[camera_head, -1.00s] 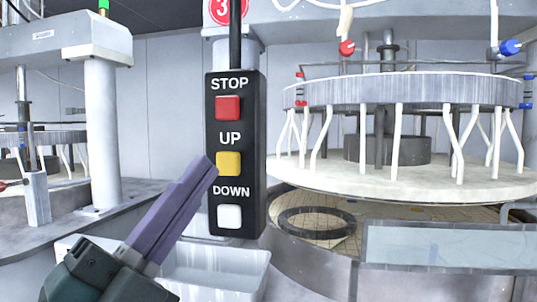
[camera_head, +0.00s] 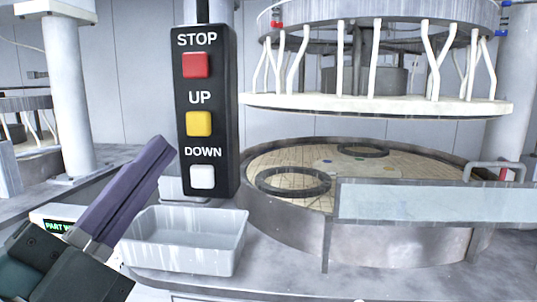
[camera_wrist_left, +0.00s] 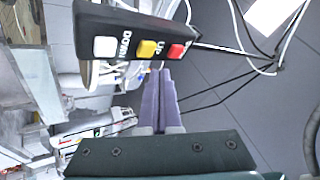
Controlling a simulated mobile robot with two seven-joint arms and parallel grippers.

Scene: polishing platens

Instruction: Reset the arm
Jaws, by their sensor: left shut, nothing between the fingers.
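My left gripper (camera_head: 160,150) comes in from the lower left of the head view. Its two long purple fingers lie together, shut and empty. The fingertips are left of the black control box (camera_head: 207,110), which has a red STOP button (camera_head: 196,65), a yellow UP button (camera_head: 199,124) and a white DOWN button (camera_head: 202,176). In the head view a gap shows between the fingertips and the box. In the left wrist view the shut fingers (camera_wrist_left: 159,80) point up toward the box (camera_wrist_left: 122,30). My right gripper is not in view.
A white tray (camera_head: 185,240) stands below the control box. The upper platen (camera_head: 380,103) hangs above the round lower platen (camera_head: 300,160), which carries dark rings. A pale panel (camera_head: 430,202) stands in front of it. A white column (camera_head: 66,100) is at the left.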

